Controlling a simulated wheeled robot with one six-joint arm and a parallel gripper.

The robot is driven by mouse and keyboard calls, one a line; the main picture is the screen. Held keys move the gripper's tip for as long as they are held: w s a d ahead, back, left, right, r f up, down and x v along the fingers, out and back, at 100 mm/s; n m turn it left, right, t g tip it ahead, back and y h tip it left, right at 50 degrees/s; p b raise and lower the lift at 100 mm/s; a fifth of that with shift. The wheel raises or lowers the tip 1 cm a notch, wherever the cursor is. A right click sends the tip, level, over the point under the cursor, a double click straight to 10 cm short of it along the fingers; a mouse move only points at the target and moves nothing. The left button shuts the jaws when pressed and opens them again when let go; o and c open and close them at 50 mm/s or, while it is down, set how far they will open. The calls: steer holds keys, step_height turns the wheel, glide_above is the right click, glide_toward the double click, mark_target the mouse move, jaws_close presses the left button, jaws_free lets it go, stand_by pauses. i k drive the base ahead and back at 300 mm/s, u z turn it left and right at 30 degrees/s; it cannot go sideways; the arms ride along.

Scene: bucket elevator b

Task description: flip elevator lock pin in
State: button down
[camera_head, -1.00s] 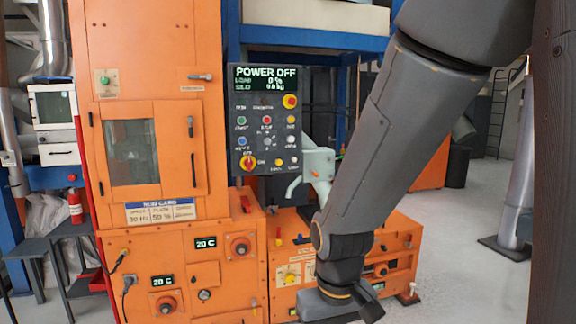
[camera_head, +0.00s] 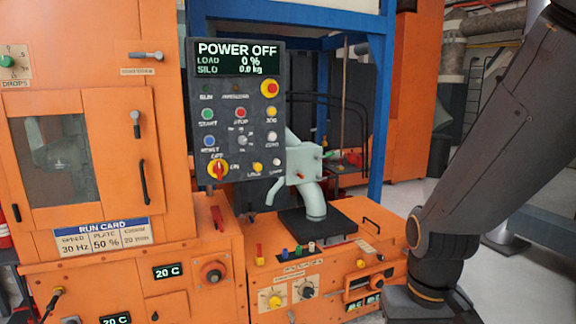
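The orange bucket elevator machine (camera_head: 95,248) fills the left and middle of the head view. I cannot tell which small part is the lock pin. A horizontal grey handle (camera_head: 146,56) sits above a small label at the upper left. A red lever (camera_head: 217,215) stands on the ledge below the control panel, and a small red and yellow part (camera_head: 259,254) stands to its right. My arm comes down at the right, and its wrist reaches the bottom edge beside the low orange unit. My gripper's fingers are outside the picture.
The control panel (camera_head: 238,125) reads POWER OFF, load 0 %, silo 0.0 kg. A pale green spout (camera_head: 312,200) stands over a black plate (camera_head: 330,226). The windowed door (camera_head: 123,145) appears shut. A blue frame post (camera_head: 378,130) stands behind. Grey floor shows at the right.

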mark_target(257, 167)
steer(key=u, duration=0.25)
steer(key=i, duration=1)
steer(key=u, duration=0.55)
